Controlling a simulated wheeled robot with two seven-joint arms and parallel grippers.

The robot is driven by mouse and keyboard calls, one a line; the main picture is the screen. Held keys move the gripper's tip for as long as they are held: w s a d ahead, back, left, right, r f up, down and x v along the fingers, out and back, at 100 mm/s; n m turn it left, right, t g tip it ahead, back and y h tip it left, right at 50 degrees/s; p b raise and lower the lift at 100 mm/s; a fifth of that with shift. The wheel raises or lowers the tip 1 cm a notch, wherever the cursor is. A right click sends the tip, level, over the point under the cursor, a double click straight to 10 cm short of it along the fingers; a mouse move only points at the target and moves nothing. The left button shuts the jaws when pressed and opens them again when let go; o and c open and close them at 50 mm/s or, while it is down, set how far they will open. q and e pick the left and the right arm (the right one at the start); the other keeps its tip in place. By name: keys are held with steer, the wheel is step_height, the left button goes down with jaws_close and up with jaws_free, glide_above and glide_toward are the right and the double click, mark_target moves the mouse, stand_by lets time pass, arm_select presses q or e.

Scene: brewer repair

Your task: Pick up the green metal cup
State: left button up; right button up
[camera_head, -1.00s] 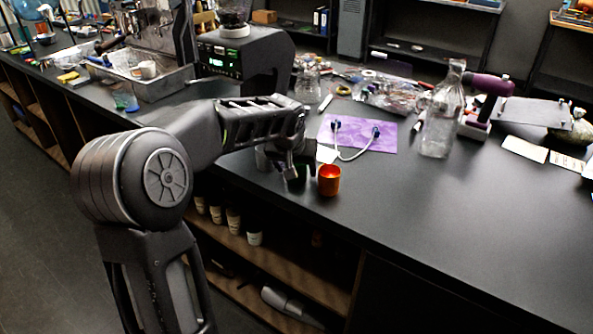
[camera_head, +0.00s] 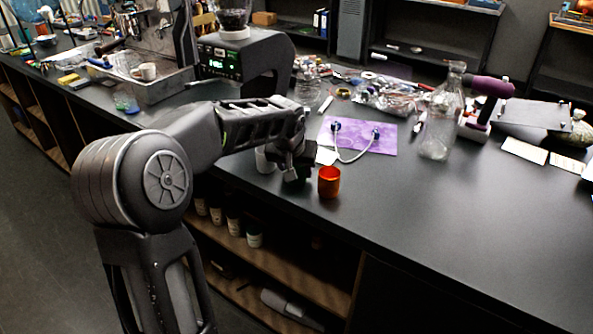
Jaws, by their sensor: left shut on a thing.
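My left gripper (camera_head: 296,173) is low over the counter near its front edge, just left of an orange metal cup (camera_head: 329,182). It is shut on a small dark green thing, which looks like the green metal cup (camera_head: 304,174). The fingers and wrist hide most of that cup, and I cannot tell whether it touches the counter. The orange cup stands upright. My right gripper is not in view.
A pale cup (camera_head: 264,160) stands partly hidden behind my left wrist. A purple mat (camera_head: 378,138) with a white tube lies behind the cups. A glass bottle (camera_head: 438,125) stands to the right. The black counter (camera_head: 450,220) is clear at the front right.

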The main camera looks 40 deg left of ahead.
arm_select(q)
step_height(320, 180, up, 10)
stand_by(0.4)
